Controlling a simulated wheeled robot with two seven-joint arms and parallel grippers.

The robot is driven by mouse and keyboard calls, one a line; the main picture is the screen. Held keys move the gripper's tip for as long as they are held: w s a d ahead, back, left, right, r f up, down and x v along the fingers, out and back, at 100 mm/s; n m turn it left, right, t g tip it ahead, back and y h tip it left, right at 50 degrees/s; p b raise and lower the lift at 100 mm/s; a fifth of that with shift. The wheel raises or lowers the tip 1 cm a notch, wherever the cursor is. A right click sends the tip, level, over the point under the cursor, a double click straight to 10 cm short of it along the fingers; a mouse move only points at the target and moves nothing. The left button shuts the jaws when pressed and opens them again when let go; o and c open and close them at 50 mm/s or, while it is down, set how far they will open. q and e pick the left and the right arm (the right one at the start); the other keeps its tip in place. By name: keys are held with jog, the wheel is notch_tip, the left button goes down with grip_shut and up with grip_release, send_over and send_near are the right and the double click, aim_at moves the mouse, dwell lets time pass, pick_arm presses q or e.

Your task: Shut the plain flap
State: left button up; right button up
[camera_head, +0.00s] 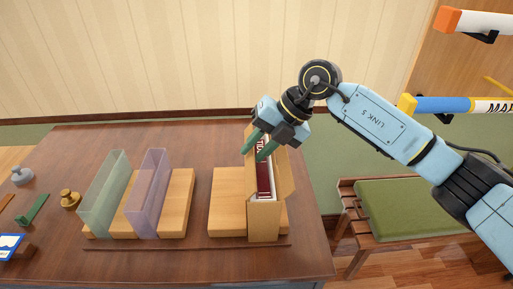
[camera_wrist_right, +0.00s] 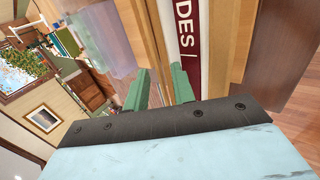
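A tall narrow wooden case (camera_head: 264,223) stands on the right of the table with its top open. A dark red and white item (camera_head: 264,180) stands inside; in the right wrist view it shows the letters "DES" (camera_wrist_right: 187,45). A plain wooden flap (camera_head: 285,172) leans outward along the case's right side. My right gripper (camera_head: 260,149) is at the top of the case, by its left wall. In the right wrist view its green fingers (camera_wrist_right: 160,90) stand apart with a wooden panel edge (camera_wrist_right: 148,45) between or behind them; contact is unclear. My left gripper is out of view.
Green (camera_head: 103,195) and purple (camera_head: 148,195) translucent holders stand left of the case, among wooden blocks. A brass weight (camera_head: 70,199) and small items lie further left. A green-cushioned bench (camera_head: 410,208) is right of the table. Table surface is clear in front.

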jog(key=v, duration=1.3)
